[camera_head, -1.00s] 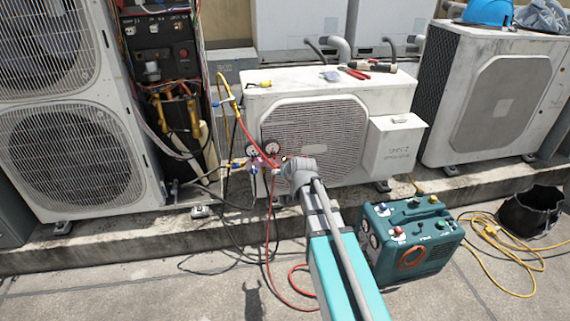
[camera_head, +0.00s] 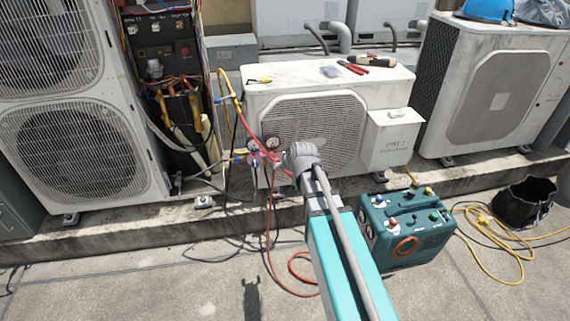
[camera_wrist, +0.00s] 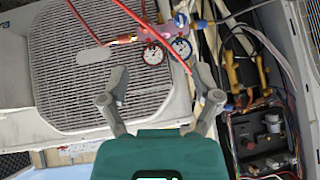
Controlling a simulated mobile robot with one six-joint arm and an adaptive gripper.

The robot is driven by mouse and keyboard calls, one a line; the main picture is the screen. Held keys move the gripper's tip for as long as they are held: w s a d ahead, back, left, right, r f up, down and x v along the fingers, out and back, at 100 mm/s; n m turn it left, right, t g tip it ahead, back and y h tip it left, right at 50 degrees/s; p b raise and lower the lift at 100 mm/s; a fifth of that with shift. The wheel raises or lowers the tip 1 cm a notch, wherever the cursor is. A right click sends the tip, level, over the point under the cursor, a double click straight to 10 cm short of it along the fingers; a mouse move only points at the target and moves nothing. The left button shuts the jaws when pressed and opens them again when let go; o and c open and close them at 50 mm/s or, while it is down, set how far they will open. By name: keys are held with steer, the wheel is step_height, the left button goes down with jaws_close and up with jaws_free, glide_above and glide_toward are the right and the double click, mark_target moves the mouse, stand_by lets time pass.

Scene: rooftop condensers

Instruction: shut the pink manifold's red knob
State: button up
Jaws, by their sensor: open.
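The pink manifold (camera_wrist: 152,32) hangs in front of the middle condenser, with two round gauges, one red-rimmed (camera_wrist: 153,54) and one blue-rimmed (camera_wrist: 182,46). A small red part (camera_wrist: 125,39) at its left end in the wrist view appears to be the red knob; a red hose passes close by. A blue knob (camera_wrist: 181,19) is at the other side. In the head view, the manifold (camera_head: 257,158) is partly hidden behind my wrist. My gripper (camera_wrist: 160,84) is open and empty, its fingers spread below the gauges in the wrist view, apart from the red knob.
Red, yellow and blue hoses hang around the manifold. The middle condenser (camera_head: 318,84) has tools on top. An opened electrical unit (camera_head: 172,70) stands at left. A teal machine (camera_head: 408,226) and black bucket (camera_head: 526,203) stand on the ground at right. The front paving is mostly clear.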

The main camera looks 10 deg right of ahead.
steer(key=shift+s, duration=0.1)
stand_by(0.3)
steer(key=s+f+g+h, duration=0.1)
steer(key=s+f+g, duration=0.3)
steer(key=s, duration=1.6)
steer(key=g, duration=0.4)
steer(key=shift+s+d+f+h, duration=0.2)
steer(key=shift+s+d+h, duration=0.15)
steer(key=shift+d+h, duration=0.05)
steer(key=shift+c, duration=0.3)
steer(key=shift+c, duration=1.4)
